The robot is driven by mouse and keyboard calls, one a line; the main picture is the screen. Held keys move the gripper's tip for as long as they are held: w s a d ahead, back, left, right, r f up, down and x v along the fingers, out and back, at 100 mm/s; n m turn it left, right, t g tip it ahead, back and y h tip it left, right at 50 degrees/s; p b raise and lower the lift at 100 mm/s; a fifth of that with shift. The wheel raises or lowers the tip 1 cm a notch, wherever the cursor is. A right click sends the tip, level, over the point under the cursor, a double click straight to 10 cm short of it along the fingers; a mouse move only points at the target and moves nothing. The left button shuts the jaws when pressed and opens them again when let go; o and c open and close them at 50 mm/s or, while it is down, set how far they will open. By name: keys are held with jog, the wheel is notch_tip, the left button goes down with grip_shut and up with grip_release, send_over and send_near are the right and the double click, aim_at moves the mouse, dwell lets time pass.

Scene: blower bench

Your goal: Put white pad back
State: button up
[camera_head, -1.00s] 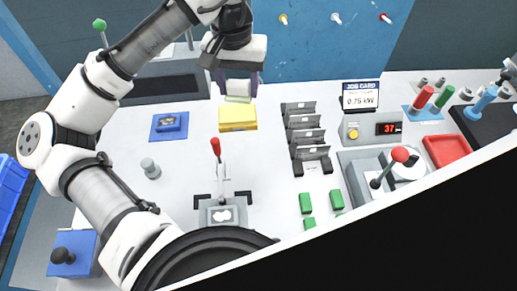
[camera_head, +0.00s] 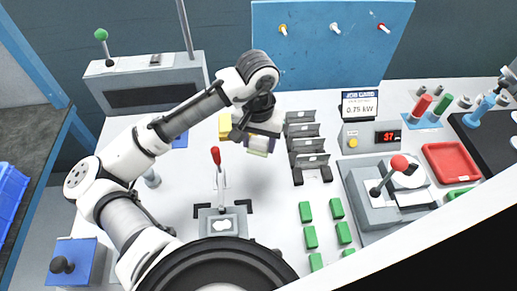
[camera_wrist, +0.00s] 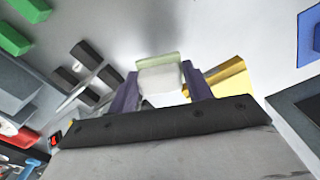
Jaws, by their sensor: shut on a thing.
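A white pad (camera_wrist: 160,79) with a pale green layer along one side is held between the two purple fingers of my gripper (camera_wrist: 160,92) in the wrist view. In the head view the pad (camera_head: 258,146) shows below my gripper (camera_head: 262,138), above the white bench top. My gripper is shut on it. A yellow block (camera_head: 225,126) stands just left of my gripper, partly hidden by the arm. It also shows in the wrist view (camera_wrist: 229,78), beside the right finger. I cannot tell the pad's exact height above the bench.
A grey slotted rack (camera_head: 307,143) stands close to the right of my gripper. A red-handled lever clamp (camera_head: 217,172) stands in front to the left. Several green blocks (camera_head: 311,236) lie at the front right. A red tray (camera_head: 451,161) is further right.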

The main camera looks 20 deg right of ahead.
jog(key=shift+f, duration=2.05)
jog(key=shift+f, duration=0.1)
jog(key=o, duration=1)
notch_tip(320, 180, up, 12)
jog(key=shift+r+b, duration=0.15)
jog(key=shift+b, duration=0.15)
